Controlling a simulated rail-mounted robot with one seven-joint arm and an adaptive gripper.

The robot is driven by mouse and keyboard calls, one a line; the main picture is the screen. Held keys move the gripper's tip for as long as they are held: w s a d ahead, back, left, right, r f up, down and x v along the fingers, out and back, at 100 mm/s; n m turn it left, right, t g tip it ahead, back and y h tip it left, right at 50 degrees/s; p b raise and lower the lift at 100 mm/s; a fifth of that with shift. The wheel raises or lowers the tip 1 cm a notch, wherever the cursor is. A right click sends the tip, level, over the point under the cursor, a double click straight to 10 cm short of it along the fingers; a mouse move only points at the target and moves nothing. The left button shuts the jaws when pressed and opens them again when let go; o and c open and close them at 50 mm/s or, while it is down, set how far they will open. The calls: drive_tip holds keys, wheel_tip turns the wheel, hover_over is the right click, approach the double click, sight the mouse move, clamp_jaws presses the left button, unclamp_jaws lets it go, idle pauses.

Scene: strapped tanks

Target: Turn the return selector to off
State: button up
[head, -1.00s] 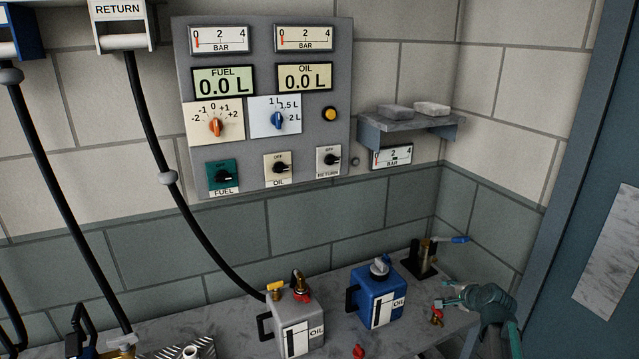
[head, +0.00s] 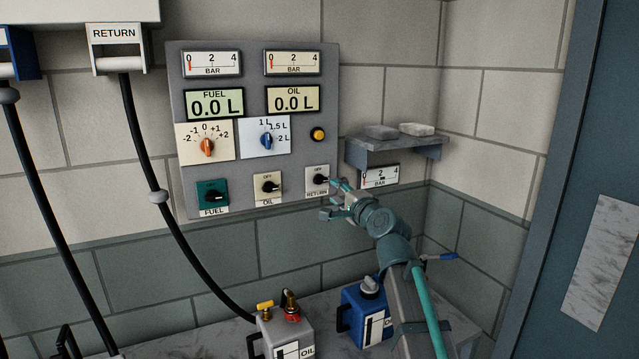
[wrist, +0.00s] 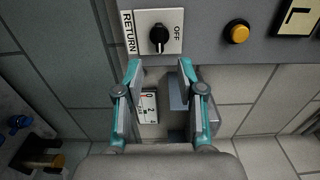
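The return selector (head: 319,179) is a black knob on a pale plate at the lower right of the grey panel. Its pointer is turned to the right, while the OFF mark is at the plate's top. In the wrist view the knob (wrist: 159,36) appears turned sideways, with OFF on the right and RETURN on the left; its pointer faces down towards me. My gripper (head: 333,198) is just right of and below the selector. In the wrist view my gripper (wrist: 158,70) is open and empty, its two fingers spread below the knob and apart from it.
The oil selector (head: 269,186) and fuel selector (head: 212,194) sit left of it. A yellow button (head: 318,134) is above. A shelf (head: 395,148) with two grey blocks and a gauge (head: 380,177) are close on the right. Tanks stand on the bench below.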

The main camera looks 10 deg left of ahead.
sight(322, 182)
drive_tip(key=p+x, duration=0.1)
drive_tip(key=x, duration=0.8)
drive_tip(key=shift+w+a+p, duration=0.15)
drive_tip(key=shift+w+p, duration=0.15)
drive_tip(key=shift+p, duration=0.1)
clamp_jaws()
